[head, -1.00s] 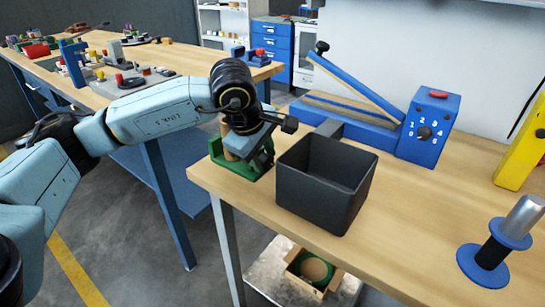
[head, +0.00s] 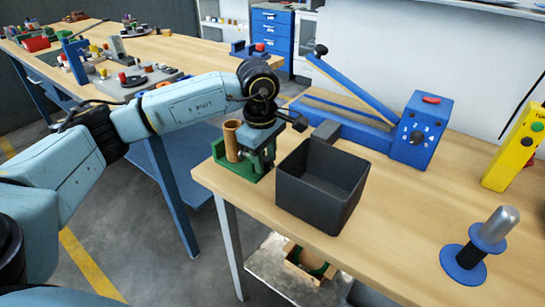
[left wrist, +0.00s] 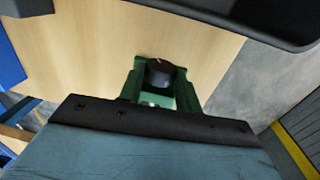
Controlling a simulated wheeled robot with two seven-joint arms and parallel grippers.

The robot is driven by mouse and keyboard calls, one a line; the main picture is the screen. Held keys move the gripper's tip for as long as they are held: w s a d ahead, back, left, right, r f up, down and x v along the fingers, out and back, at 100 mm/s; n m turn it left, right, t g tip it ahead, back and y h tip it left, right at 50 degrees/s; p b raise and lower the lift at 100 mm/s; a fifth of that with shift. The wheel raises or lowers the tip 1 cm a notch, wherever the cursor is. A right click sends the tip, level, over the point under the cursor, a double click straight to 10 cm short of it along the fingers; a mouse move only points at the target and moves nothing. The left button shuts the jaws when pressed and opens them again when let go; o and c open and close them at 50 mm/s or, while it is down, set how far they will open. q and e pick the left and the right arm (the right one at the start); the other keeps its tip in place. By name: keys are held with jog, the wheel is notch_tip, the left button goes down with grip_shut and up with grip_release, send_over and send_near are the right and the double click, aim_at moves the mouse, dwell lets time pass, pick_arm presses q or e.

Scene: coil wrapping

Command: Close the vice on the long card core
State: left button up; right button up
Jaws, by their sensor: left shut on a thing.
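The long card core (head: 232,139) is a brown tube standing upright in the green vice (head: 243,172), at the near left corner of the bench in the head view. My left gripper (head: 262,158) points down just right of the core, over the right end of the vice. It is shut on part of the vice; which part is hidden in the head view. The left wrist view shows green vice parts (left wrist: 133,84) and a dark rounded piece between them. The core is not clear in that view. My right gripper is not in view.
A black open bin (head: 320,185) stands close to the right of the vice. Behind are a blue lever tool (head: 350,130) and a blue dial box (head: 420,132). A blue-flanged spindle (head: 480,248) stands at the right. Bench space between bin and spindle is clear.

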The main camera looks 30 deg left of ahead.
pick_arm(q)
jog(key=shift+w+d+g+p, duration=0.1)
jog(key=shift+w+g+p, duration=0.05)
jog(key=shift+g+p, duration=0.4)
jog(key=shift+f, duration=0.1)
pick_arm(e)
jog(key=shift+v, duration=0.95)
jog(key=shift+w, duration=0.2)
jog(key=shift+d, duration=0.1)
pick_arm(q)
jog(key=shift+w+g+p, duration=0.1)
jog(key=shift+g+p, duration=0.4)
jog(key=shift+g, duration=0.15)
jog(key=shift+w+g+p, duration=0.2)
jog(key=shift+g+p, duration=0.15)
jog(key=shift+g, duration=0.35)
jog(key=shift+f+g, duration=0.1)
jog(key=shift+g, duration=0.5)
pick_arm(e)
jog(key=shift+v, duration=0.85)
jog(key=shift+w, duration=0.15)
